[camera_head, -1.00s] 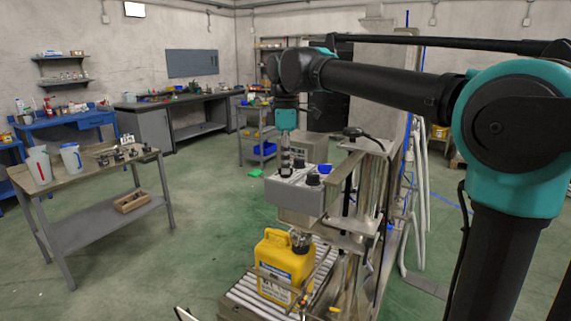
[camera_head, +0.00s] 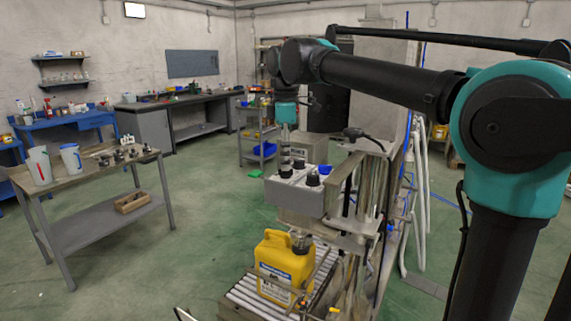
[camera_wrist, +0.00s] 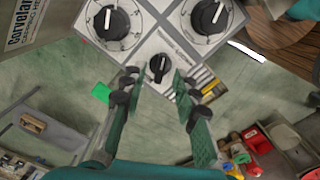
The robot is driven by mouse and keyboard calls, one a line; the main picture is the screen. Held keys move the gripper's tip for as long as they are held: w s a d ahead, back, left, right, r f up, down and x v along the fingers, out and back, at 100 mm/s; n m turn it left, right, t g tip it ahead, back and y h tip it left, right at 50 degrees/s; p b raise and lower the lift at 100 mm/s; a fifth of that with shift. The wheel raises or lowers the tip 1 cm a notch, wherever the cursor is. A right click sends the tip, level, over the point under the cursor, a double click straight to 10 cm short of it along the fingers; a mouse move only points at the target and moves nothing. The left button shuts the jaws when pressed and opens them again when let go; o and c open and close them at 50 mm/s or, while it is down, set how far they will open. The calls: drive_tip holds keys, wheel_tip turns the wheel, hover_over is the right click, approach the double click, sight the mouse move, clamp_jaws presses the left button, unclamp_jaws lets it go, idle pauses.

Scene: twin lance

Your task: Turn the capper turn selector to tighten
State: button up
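The capper's grey control box (camera_head: 293,197) carries black knobs on its top. In the wrist view, a small black selector knob (camera_wrist: 159,65) with a pale pointer line sits on the panel (camera_wrist: 158,42). Its lettering is too small to read, so its setting is unclear. My gripper (camera_wrist: 157,86) is open and empty, with one finger on each side of the small knob in the picture. In the head view, my gripper (camera_head: 286,146) hangs upright above the near-left part of the box, apart from the knobs.
Two larger dials, left (camera_wrist: 109,20) and right (camera_wrist: 210,17), flank the small knob on the panel. A yellow jug (camera_head: 284,266) stands on the roller conveyor (camera_head: 248,297) below the box. The capper's metal frame (camera_head: 372,190) rises at the right. Open floor lies left of the box.

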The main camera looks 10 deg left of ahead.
wheel_tip(320, 180, up, 10)
drive_tip(key=shift+r, duration=0.15)
drive_tip(key=shift+s, duration=0.1)
idle(0.4)
